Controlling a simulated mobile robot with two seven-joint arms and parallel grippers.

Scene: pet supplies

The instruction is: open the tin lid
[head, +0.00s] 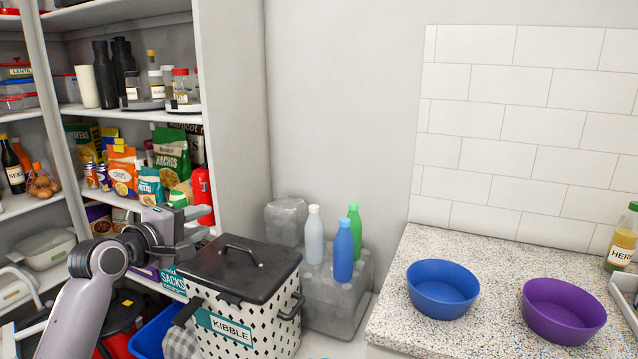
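The kibble tin (264,328) is a white bin with black diamond spots and a teal "KIBBLE" label. Its black lid (215,278) sits shut on top, with a raised bar handle (241,253) in the middle. A black side handle (291,306) shows on its right. My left gripper (203,224) is just behind and left of the lid, near its back left corner. Its fingers look apart, with nothing seen between them, and it does not appear to touch the lid handle. My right gripper is out of view.
Shelves of packets and jars (172,150) stand close behind my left gripper. Bottles (343,250) stand on a translucent crate-like stack (338,310) right of the tin. A speckled counter (480,325) holds a blue bowl (442,289) and a purple bowl (563,311). A blue bin (152,335) is at lower left.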

